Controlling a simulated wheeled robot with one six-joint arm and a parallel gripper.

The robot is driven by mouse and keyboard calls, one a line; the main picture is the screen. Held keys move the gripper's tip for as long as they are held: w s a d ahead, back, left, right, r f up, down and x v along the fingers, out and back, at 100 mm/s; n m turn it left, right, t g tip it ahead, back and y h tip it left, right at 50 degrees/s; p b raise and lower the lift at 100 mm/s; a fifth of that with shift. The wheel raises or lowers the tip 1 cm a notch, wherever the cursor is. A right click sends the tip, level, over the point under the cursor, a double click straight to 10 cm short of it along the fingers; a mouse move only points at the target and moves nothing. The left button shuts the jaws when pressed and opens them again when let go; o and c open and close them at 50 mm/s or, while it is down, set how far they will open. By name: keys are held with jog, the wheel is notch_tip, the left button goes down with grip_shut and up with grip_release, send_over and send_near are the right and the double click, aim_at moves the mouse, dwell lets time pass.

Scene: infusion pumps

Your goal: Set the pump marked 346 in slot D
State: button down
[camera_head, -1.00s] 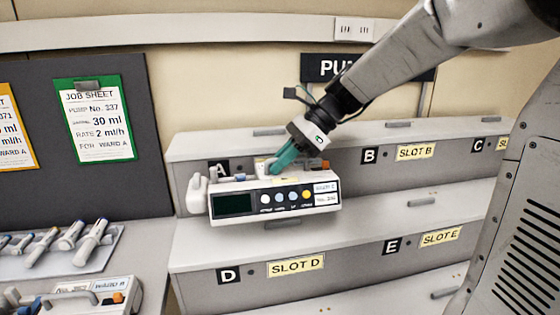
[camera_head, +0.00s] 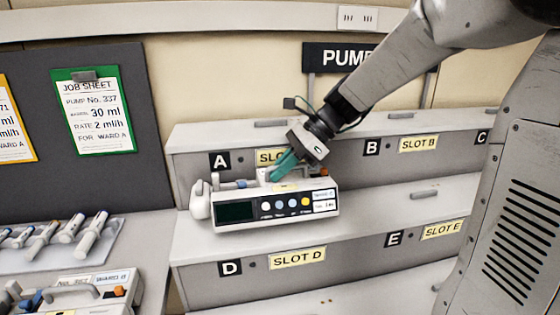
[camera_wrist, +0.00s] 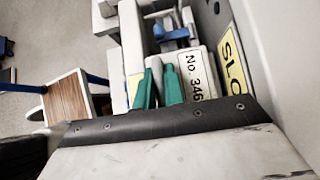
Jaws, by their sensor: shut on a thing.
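The pump (camera_head: 262,208) is a white box with a dark screen and a row of round buttons. A "No. 346" label (camera_wrist: 195,76) on it is readable in the wrist view. My gripper (camera_head: 279,170) has its teal fingers shut on the pump's top handle; the fingers also show in the wrist view (camera_wrist: 158,86). The pump is roughly level over the shelf behind the SLOT D label (camera_head: 298,258). I cannot tell whether its base touches the shelf. It covers part of the riser below slot A.
Slot A (camera_head: 218,160) and slot B (camera_head: 418,144) are on the tier above. Slot E (camera_head: 441,230) is to the right, its shelf clear. Another pump (camera_head: 75,300) is on the counter at lower left, near a tray of syringes (camera_head: 60,255). Job sheets hang behind.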

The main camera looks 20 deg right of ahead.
aim_at(284, 179)
jog(key=shift+f, duration=0.3)
jog(key=shift+d, duration=0.1)
dwell(0.4)
jog(key=shift+f, duration=1.45)
dwell(1.7)
jog(key=c, duration=1.4)
grip_release()
jog(key=v, duration=0.8)
jog(key=shift+f, duration=0.1)
